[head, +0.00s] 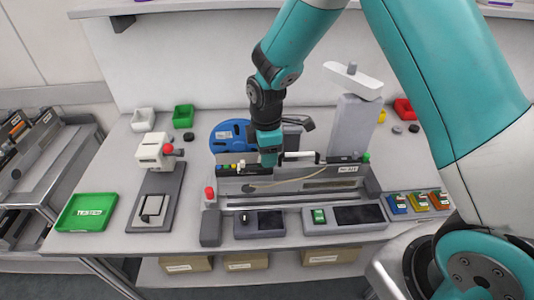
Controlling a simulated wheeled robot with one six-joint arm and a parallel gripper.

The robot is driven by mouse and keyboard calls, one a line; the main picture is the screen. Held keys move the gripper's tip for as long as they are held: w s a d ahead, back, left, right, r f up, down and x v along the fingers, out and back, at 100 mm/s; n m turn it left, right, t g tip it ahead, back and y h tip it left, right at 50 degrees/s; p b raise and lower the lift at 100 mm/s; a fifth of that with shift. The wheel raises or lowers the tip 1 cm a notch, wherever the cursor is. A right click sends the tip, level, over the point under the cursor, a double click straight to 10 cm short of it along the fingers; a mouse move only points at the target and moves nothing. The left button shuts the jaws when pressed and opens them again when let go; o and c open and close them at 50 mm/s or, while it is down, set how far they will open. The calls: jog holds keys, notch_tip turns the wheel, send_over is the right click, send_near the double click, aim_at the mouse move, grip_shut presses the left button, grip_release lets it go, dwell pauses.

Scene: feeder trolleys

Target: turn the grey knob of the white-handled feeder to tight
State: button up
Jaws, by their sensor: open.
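The feeder with a white handle (300,155) sits in the long grey rig at the middle of the table. Its metal side (315,181) faces me, and a blue reel (228,136) stands at its left end. My gripper (268,160) points down over the feeder, just left of the white handle, and is open. Its fingertips are small here, and I cannot tell whether they touch the feeder. I cannot make out the grey knob for sure; my gripper may hide it. How far it is turned does not show.
A grey column with a white arm (354,115) stands behind the feeder's right end. Small coloured blocks (419,201) lie at right. A red-topped post (210,196) stands at front left.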

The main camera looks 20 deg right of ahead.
jog(key=shift+f, duration=1.1)
grip_shut()
jog(key=shift+m, duration=0.3)
jog(key=m+b, duration=0.1)
jog(key=m, duration=0.3)
jog(key=m+b, duration=0.1)
jog(key=m, duration=0.3)
jog(key=shift+w, duration=0.1)
jog(key=shift+m, duration=0.4)
